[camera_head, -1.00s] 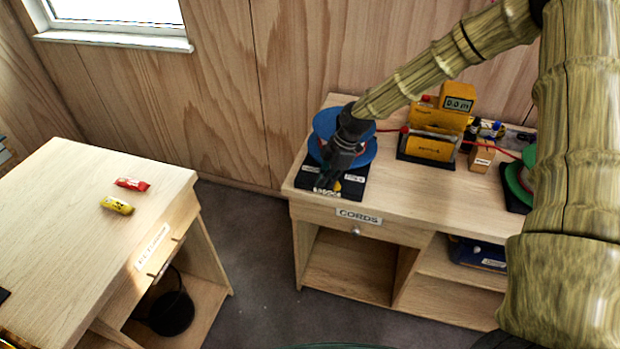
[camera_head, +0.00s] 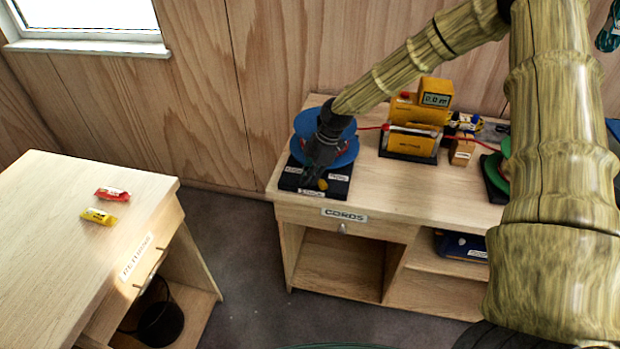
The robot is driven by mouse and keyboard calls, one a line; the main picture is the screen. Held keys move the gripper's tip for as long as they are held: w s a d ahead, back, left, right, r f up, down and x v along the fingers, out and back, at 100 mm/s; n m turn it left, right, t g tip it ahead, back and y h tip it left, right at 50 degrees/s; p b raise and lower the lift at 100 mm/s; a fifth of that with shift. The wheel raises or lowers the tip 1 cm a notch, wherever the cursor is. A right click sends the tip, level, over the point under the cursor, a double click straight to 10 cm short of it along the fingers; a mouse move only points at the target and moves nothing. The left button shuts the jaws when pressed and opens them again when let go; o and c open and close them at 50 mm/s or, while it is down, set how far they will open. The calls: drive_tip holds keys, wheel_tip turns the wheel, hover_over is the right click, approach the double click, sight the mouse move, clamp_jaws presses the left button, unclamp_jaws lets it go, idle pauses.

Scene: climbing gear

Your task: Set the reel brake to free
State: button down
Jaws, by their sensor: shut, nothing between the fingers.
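The blue reel (camera_head: 345,156) stands on a black base (camera_head: 338,187) at the left end of the cords table. A small yellow knob or lever tip (camera_head: 322,184) shows at the front of the base, with small white labels around it. My gripper (camera_head: 311,184) is shut and empty, pointing down in front of the reel, just left of the yellow part. I cannot tell whether it touches that part. My gripper and wrist hide the middle of the reel and some of the base. The label wording is too small to read surely.
A yellow meter device (camera_head: 412,126) with a display stands right of the reel, a red cord running through it to a green reel (camera_head: 505,160). A small wooden block (camera_head: 461,151) stands beside it. A second table (camera_head: 60,220) at left bears red and yellow wrapped items.

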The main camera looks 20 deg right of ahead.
drive_tip(key=shift+a, duration=0.1)
wheel_tip(320, 180, up, 10)
drive_tip(key=b, duration=0.3)
drive_tip(key=shift+a+f, duration=0.25)
idle(0.5)
idle(0.3)
